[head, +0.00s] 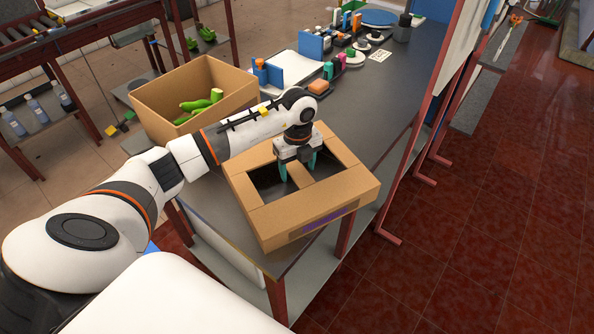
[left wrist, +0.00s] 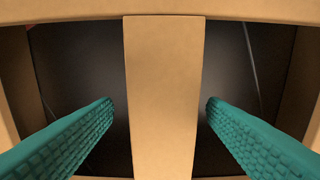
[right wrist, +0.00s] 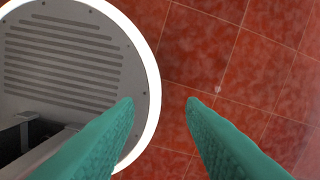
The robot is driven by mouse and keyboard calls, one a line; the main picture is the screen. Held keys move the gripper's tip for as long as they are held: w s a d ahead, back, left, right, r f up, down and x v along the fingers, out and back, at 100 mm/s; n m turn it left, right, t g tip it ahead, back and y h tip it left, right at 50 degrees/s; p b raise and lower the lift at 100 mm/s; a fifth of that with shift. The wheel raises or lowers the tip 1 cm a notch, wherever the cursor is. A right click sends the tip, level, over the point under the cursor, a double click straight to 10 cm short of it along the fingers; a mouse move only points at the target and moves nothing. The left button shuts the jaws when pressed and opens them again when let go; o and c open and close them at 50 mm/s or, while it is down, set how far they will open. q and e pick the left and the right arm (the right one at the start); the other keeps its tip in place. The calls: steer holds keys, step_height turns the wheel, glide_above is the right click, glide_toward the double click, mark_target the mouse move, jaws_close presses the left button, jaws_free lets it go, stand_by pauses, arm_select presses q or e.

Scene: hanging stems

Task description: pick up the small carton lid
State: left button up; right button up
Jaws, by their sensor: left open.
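The small carton lid (head: 333,194) is a brown cardboard frame with two openings and a bar across its middle. It lies on the dark bench top, with a purple label on its front side. My left gripper (head: 297,170) is over the lid with its teal fingers spread. In the left wrist view the middle bar (left wrist: 163,90) runs between the two open fingers (left wrist: 158,108), with a gap on each side. My right gripper (right wrist: 160,102) is open and empty above the red tiled floor; it is outside the head view.
An open cardboard box (head: 180,92) with green produce stands behind the lid at the left. The bench top (head: 385,110) is clear at right.

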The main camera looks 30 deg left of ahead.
mark_target(297, 169)
arm_select(q)
steer(key=shift+s+f, duration=0.1)
steer(key=shift+f, duration=1.55)
steer(key=c, duration=1.3)
steer(key=shift+r, duration=0.1)
